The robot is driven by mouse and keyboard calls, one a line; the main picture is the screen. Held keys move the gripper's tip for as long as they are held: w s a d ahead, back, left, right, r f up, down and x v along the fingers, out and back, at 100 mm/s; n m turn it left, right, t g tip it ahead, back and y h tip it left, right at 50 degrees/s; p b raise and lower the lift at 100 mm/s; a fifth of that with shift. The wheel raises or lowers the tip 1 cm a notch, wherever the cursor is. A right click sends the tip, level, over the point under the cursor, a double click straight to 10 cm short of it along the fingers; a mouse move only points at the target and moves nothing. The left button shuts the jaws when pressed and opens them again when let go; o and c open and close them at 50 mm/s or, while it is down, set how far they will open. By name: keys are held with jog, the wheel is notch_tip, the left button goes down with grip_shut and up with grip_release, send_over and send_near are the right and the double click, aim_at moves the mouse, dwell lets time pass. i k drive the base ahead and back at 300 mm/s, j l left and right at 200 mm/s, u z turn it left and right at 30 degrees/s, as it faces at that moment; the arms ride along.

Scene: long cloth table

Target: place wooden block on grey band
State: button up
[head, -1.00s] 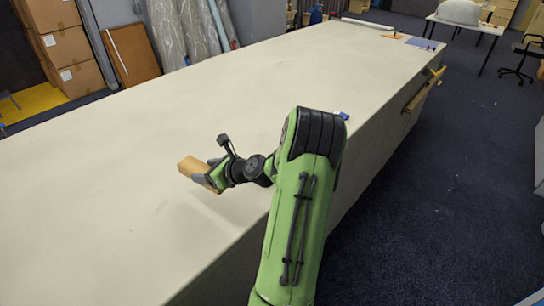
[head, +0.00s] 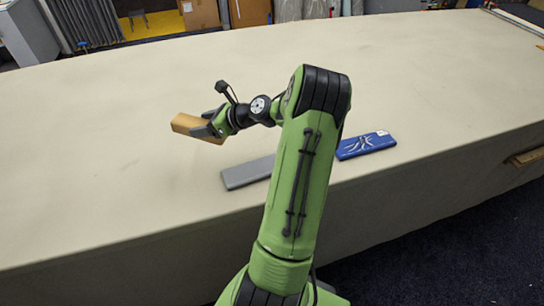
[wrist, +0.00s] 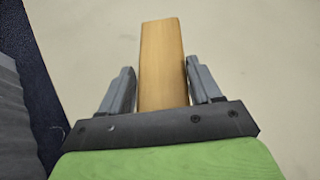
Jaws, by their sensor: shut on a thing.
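The wooden block (head: 187,126) is a tan bar held in my gripper (head: 212,124), above the cloth table. In the wrist view the block (wrist: 162,65) sticks out lengthwise between the two grey fingers of my gripper (wrist: 162,88). The grey band (head: 248,172) is a flat grey strip lying on the table near its front edge, below and to the right of the block. My arm hides the band's right end. The block is apart from the band.
A blue box (head: 366,145) with white markings lies on the table right of my arm, near the front edge. The cloth table (head: 110,120) is bare to the left and behind. Cardboard boxes (head: 199,14) stand beyond the far edge.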

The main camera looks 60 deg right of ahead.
aim_at(260, 168)
jog(key=k+l+u, duration=0.95)
jog(key=k, duration=0.15)
